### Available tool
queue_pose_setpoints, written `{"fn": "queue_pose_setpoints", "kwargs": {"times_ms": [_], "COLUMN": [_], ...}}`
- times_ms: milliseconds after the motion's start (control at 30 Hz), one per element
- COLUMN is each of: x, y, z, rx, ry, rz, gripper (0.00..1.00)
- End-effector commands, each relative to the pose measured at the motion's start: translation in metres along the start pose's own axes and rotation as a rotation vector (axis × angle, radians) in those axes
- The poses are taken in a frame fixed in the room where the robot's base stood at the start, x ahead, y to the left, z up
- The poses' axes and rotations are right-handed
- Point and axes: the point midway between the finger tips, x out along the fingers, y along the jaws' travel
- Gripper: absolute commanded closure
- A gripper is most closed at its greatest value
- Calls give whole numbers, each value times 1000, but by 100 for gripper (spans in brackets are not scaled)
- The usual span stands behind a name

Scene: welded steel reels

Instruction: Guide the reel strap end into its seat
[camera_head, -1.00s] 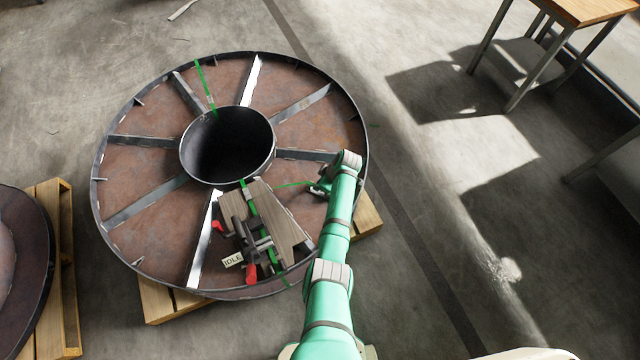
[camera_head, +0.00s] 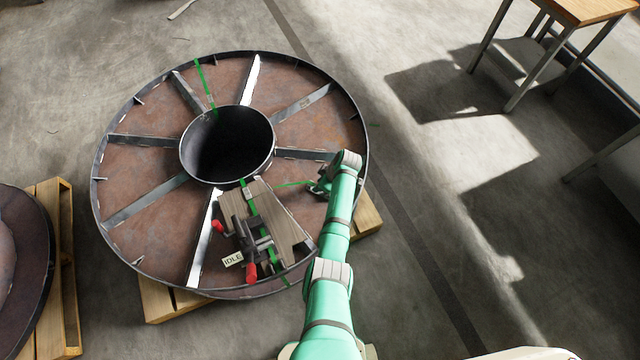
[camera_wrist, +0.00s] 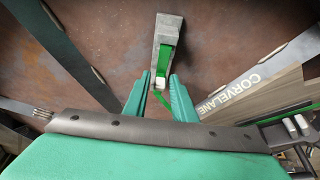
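In the wrist view, the two green fingers of my gripper (camera_wrist: 160,84) stand apart, one on each side of the green strap end (camera_wrist: 158,97) and a small white piece. I cannot tell whether the fingers touch the strap end. Just beyond the fingertips is a grey block (camera_wrist: 169,24) with a green band down its face, perhaps the seat. In the head view, my gripper (camera_head: 320,188) is over the right part of the steel reel (camera_head: 140,160). A thin green strap (camera_head: 292,184) runs to it from the reel hub; my wrist hides its end.
A wooden board (camera_head: 285,217) with clamps, red handles and an "IDLE" tag (camera_head: 233,260) lies left of my gripper. Steel ribs (camera_head: 303,154) radiate across the reel, which sits on a pallet (camera_head: 158,300). A table (camera_head: 590,10) stands far right; floor between is clear.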

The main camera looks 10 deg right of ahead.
Motion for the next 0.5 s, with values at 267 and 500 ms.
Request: {"fn": "queue_pose_setpoints", "kwargs": {"times_ms": [267,500], "x": [-5,-11], "y": [1,0], "z": [0,0], "rx": [0,0], "ry": [0,0], "rz": [2,1], "gripper": [76,76]}}
